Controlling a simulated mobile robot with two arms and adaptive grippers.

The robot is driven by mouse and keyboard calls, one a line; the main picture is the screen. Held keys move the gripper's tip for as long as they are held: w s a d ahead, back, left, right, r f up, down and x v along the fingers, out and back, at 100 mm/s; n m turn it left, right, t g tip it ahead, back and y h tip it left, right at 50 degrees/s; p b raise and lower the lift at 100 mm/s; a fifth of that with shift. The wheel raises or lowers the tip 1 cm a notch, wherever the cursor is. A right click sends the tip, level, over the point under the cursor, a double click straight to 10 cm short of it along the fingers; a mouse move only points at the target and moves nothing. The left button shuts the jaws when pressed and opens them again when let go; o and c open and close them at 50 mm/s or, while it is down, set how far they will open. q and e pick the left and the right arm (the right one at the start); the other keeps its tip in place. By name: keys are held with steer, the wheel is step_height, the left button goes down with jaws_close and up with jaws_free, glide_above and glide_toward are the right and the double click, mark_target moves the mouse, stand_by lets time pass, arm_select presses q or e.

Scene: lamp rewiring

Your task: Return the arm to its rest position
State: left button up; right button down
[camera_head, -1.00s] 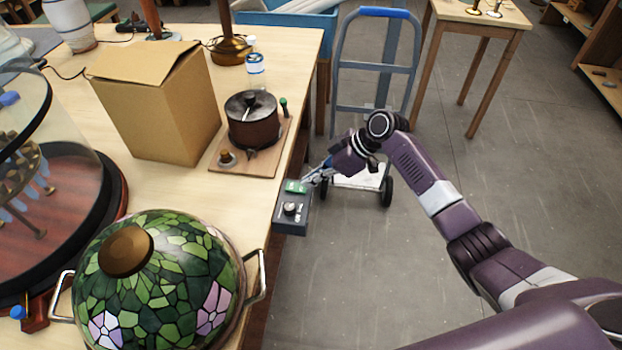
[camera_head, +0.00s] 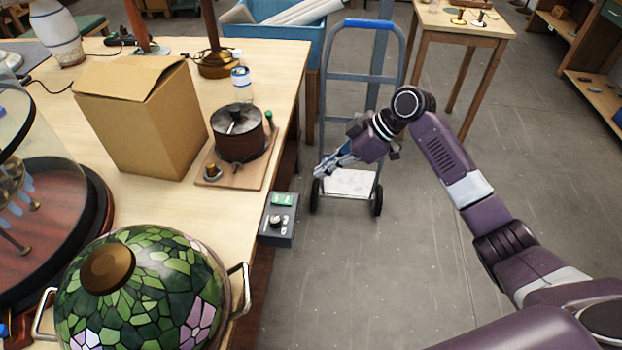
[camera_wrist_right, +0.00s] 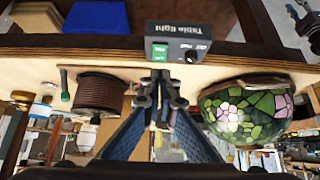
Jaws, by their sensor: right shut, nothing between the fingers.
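My right arm comes in from the lower right in the head view. Its gripper (camera_head: 326,167) is in free air beside the workbench, to the right of and above the dark switch box in the picture. The gripper is shut and empty, apart from the box. The switch box (camera_head: 279,219) with a green button and a knob is fixed at the bench's right edge. In the right wrist view, the shut fingertips (camera_wrist_right: 163,80) show just below the box (camera_wrist_right: 178,45), which reads "Table light". My left gripper is not in view.
A hand truck (camera_head: 362,75) stands behind my gripper. Grey floor at right is clear.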

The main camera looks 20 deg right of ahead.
steer(key=shift+s+d+r, duration=0.2)
steer(key=shift+d+r, duration=0.1)
steer(key=shift+d, duration=0.3)
steer(key=shift+a, duration=0.1)
